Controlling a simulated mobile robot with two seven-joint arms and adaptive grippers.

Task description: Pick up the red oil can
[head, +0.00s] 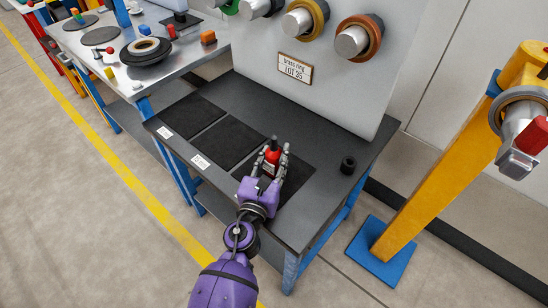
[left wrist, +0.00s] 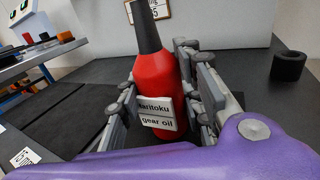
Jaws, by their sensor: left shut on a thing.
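The red oil can (head: 271,157) stands upright at the dark table (head: 352,148), near its front right part. It has a black nozzle and a white label. In the left wrist view the red oil can (left wrist: 160,78) fills the middle, and its label reads "gear oil". My left gripper (head: 273,160) is shut on it, with grey fingers on both sides of its body. The fingers also show in the left wrist view (left wrist: 160,100). The can's base is partly hidden, so I cannot tell whether it touches the table. My right gripper is not in view.
A small black cylinder (head: 348,165) stands to the right on the table. Black mats (head: 228,143) lie to the left. A grey panel (head: 330,90) with rings on pegs rises behind. A yellow post (head: 440,150) stands at the right.

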